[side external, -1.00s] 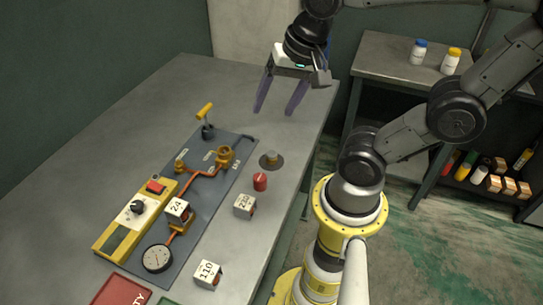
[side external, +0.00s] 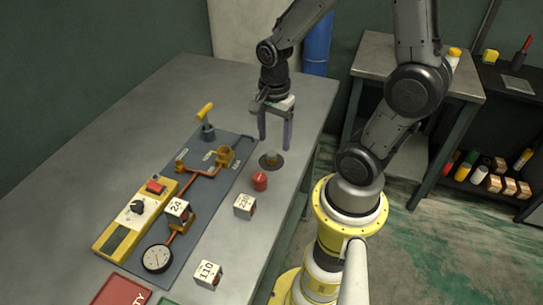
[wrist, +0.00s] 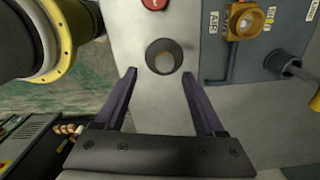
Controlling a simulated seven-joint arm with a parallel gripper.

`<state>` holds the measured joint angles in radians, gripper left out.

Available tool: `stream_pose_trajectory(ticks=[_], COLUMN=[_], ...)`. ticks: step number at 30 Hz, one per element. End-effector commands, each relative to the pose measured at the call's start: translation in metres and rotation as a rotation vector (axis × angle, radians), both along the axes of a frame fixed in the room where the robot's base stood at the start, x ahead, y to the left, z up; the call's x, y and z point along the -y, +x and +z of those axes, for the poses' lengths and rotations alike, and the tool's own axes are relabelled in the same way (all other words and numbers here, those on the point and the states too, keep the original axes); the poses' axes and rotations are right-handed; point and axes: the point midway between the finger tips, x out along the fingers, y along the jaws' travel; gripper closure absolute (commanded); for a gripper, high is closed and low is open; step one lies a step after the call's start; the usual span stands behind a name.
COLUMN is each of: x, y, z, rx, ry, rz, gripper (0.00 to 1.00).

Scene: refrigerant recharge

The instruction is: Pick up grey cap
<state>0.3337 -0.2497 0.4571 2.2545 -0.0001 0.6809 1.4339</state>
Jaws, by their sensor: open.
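A small grey cap-like piece with a tan centre (side external: 271,155) sits on a dark round disc (side external: 262,164) near the table's right edge; I take it for the grey cap. In the wrist view the dark round piece (wrist: 153,48) with its tan centre (wrist: 164,62) lies just beyond and between my fingertips. My gripper (side external: 275,147) points down above and slightly behind it. In the wrist view my gripper (wrist: 160,72) is open and empty, its fingers spread wider than the piece.
A red cylinder (side external: 260,181) and a white block marked 220 (side external: 243,206) stand close by. The grey panel (side external: 219,181) with orange piping, a yellow-handled valve (side external: 206,116) and a gauge (side external: 157,258) lies to the left. The table behind is clear.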

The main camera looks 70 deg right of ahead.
Motion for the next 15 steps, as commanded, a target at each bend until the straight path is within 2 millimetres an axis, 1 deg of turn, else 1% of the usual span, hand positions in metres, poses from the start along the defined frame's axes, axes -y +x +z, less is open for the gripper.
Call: stream_pose_trajectory(ticks=[1,5,8,12,15], x=[0.0,0.0,0.0,0.001,0.001], y=[-0.001,0.0,0.002,0.007,0.007], z=[-0.004,-0.011,-0.022,-0.043,-0.054], rx=[-0.003,-0.001,-0.005,-0.005,-0.003], ry=[0.001,0.0,0.002,0.002,0.001], rz=[0.0,0.001,0.001,0.001,0.001], gripper=[0.28,0.28,0.28,0.28,0.28])
